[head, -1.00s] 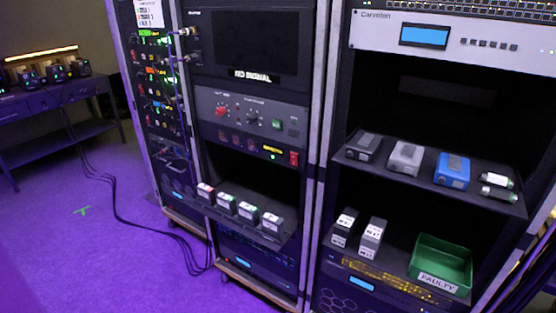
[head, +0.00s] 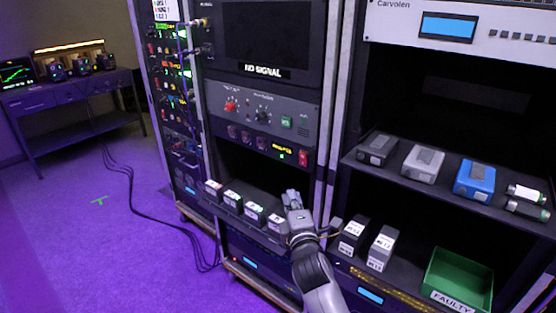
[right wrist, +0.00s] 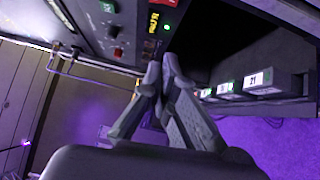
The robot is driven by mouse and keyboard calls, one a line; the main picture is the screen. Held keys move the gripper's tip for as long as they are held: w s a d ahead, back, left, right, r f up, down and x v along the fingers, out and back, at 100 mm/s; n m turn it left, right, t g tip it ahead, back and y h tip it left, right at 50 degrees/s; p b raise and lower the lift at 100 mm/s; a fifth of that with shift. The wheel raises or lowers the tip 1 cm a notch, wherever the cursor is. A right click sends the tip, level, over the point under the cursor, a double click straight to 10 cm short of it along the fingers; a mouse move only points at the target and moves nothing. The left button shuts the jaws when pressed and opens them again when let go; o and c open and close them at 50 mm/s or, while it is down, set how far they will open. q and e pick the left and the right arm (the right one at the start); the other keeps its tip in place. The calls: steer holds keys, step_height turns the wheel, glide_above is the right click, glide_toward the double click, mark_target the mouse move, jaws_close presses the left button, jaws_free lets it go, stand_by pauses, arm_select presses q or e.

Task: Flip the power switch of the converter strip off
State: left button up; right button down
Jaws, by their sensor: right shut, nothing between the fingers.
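The converter strip (head: 262,146) is a dark panel in the middle rack with a yellow display and a green light. Its red power switch (head: 303,158) sits at the strip's right end. In the right wrist view the strip's yellow display (right wrist: 153,22) shows, and the red switch (right wrist: 166,3) is cut by the top edge. My right gripper (head: 292,194) is below the strip, in front of the shelf of small labelled boxes, apart from the switch. In the right wrist view its fingers (right wrist: 163,62) are closed together and empty. My left gripper is not in view.
Above the strip is a grey panel (head: 262,113) with red and black knobs and a green button. Several labelled boxes (head: 254,214) line the shelf below. The right rack holds grey and blue devices (head: 474,178) and a green bin (head: 460,275) marked FAULTY.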

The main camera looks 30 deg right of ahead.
mark_target(303, 160)
step_height(303, 160, up, 3)
steer(key=shift+s+f+h, duration=0.1)
steer(key=shift+f+h, duration=0.1)
steer(key=shift+h, duration=0.1)
steer(key=shift+s+d+r+p+x, duration=0.15)
steer(key=shift+d+p+x, duration=0.25)
steer(key=shift+x, duration=1.75)
steer(key=shift+s+d+r+p+x, duration=0.1)
steer(key=shift+s+d+p+x, duration=0.25)
steer(key=shift+x, duration=1.85)
steer(key=shift+s+d+r+p+x, duration=0.1)
steer(key=shift+d+p+x, duration=0.3)
steer(key=shift+x, duration=1.75)
steer(key=shift+d, duration=0.1)
